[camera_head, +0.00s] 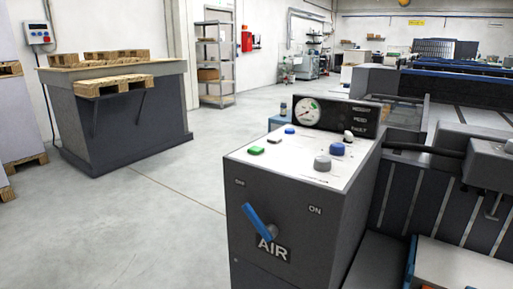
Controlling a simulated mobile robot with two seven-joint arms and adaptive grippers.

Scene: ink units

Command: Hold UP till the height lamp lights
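A grey control console (292,215) with a white sloping top stands right of centre. On its top are a green button (257,151), a pale button (274,140), blue buttons (337,149), a grey knob (322,163) and a pale knob (348,136). Their labels are too small to read, so I cannot tell which is UP. Behind them a black panel (341,119) carries a round gauge (307,111) and a column of labels, the top one seeming to read HEIGHT. No label looks lit. Neither of my grippers is in view.
A blue lever (259,222) marked AIR juts from the console's front. A large dark machine (440,190) fills the right side. A grey bench (120,125) with wooden pallets stands at left, below a wall control box (38,32). The floor (170,220) between is clear.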

